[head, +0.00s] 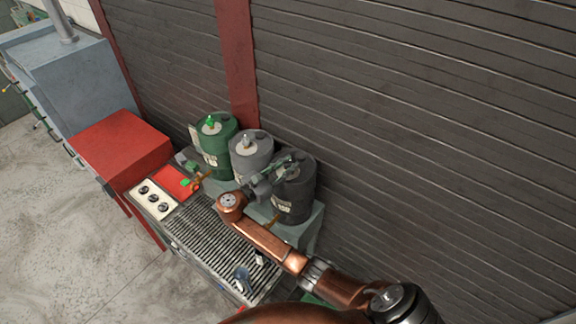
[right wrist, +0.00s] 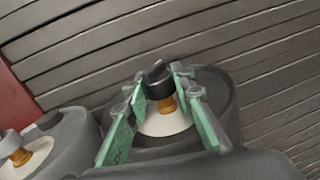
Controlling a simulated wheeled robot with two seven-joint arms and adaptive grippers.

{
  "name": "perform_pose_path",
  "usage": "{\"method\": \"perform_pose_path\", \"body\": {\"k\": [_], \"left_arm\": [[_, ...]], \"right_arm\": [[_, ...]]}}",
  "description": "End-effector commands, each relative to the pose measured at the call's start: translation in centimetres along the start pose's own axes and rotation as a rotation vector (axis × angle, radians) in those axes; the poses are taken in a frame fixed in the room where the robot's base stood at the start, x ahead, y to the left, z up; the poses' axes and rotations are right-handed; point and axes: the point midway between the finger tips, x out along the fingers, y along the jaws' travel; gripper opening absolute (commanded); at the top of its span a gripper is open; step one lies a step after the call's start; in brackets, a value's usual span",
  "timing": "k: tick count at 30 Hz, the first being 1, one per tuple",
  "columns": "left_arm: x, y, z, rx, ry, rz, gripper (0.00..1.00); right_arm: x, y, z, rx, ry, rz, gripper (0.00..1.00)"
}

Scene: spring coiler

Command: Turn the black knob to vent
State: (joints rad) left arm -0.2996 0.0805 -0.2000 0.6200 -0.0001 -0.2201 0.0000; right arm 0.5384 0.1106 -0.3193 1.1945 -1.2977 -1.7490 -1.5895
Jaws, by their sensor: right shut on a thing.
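The black knob (right wrist: 157,82) sits on a brass stem above a pale disc on top of the dark drum (right wrist: 225,92). In the right wrist view, the green-padded fingers of my right gripper (right wrist: 162,91) stand on both sides of the knob, shut on it. In the head view, my right gripper (head: 286,166) is over the top of the dark drum (head: 299,198) and hides the knob there. The knob's markings are too small to read. My left gripper is not in view.
A grey drum (head: 252,155) and a green drum (head: 216,147) stand left of the dark drum, by the slatted wall (head: 420,110). A slatted grate (head: 222,240) and a panel with black dials (head: 152,198) lie in front. A red box (head: 122,148) stands left.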

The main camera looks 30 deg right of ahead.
Motion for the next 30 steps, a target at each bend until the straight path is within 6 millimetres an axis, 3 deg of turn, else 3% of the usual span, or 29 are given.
{"method": "perform_pose_path", "body": {"k": [19, 20, 27, 30], "left_arm": [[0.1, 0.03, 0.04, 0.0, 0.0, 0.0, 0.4], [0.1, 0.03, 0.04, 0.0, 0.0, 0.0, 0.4], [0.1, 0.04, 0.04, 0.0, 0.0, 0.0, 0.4], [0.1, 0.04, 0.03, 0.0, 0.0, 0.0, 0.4]], "right_arm": [[0.02, 0.09, 0.08, 0.002, -0.003, -0.046, 0.0], [0.02, 0.09, 0.09, 0.002, -0.003, -0.046, 0.24], [0.04, 0.05, 0.05, 0.001, -0.003, -0.047, 0.41], [0.05, 0.03, 0.03, 0.001, -0.003, -0.048, 0.41]]}}
